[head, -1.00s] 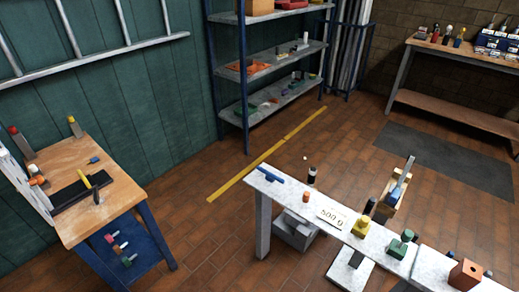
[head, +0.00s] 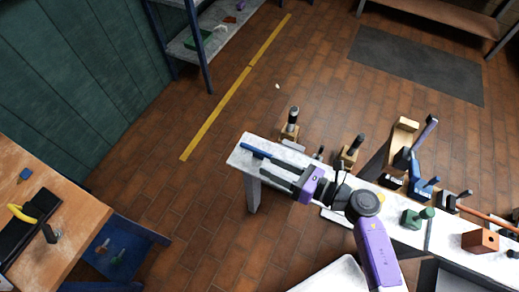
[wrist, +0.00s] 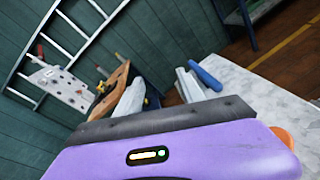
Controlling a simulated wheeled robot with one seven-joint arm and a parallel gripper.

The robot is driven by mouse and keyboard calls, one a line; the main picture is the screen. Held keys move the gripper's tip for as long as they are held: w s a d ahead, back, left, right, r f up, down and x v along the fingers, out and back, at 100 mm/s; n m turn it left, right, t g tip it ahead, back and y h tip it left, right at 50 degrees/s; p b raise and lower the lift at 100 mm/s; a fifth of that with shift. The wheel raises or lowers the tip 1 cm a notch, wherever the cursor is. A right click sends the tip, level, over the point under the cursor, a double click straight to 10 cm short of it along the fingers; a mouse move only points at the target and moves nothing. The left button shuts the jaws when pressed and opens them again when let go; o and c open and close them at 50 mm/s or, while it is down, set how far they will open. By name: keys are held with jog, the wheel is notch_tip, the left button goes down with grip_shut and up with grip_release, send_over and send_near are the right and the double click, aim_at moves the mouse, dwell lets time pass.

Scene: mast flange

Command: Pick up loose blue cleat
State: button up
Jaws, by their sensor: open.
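The blue cleat (head: 253,150) lies near the left end of the pale narrow bench top. In the wrist view, a blue bar (wrist: 206,77) shows at the bench's edge, just beyond the right finger. My gripper (head: 266,164) reaches in from the right, low over the bench, its fingers pointing left. In the wrist view, my gripper (wrist: 160,88) shows two grey fingers spread apart with nothing seen between them. The upper finger is close to the cleat in the head view and hides its right end. I cannot tell whether they touch.
The pale bench (head: 243,159) holds a green block (head: 411,217) and a reddish block (head: 482,240) farther right. Wooden-based pieces (head: 350,155) show along its far side. A wooden table (head: 80,215) stands at left, a shelf (head: 225,35) behind.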

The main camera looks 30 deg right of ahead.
aim_at(261, 152)
jog(key=w+d+f+n+g, duration=0.1)
jog(key=w+d+f+n, duration=0.1)
jog(key=n, duration=0.1)
jog(key=w+d+f+n+g, duration=0.2)
jog(key=w+f+n, duration=0.1)
jog(key=shift+w+d, duration=0.15)
jog(key=shift+w, duration=0.05)
jog(key=shift+h, duration=0.3)
jog(key=p+x, duration=0.1)
jog(key=x, duration=0.6)
jog(key=shift+w+f, duration=0.1)
jog(key=shift+a, duration=0.25)
grip_shut()
